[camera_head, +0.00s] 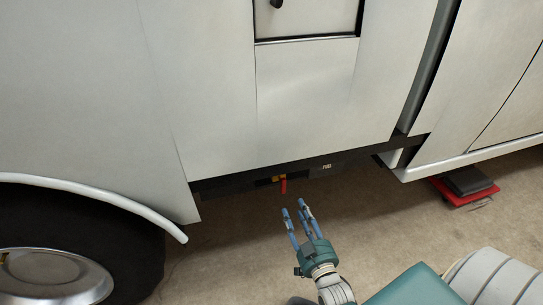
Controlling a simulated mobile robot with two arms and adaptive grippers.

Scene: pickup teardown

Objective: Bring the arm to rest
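My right gripper (296,211) shows at the bottom middle of the head view. Its blue fingers point up the picture and stand apart, with nothing between them. It is in front of and below the dark lower edge of the pickup (305,95). A small red tag with a yellow part (282,184) hangs at that dark edge, a little beyond the fingertips and apart from them. My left gripper is not in view.
A wheel (45,275) under a pale arch fills the lower left. A red and black block (466,185) lies on the floor at the right. The brown floor (400,225) between them is clear.

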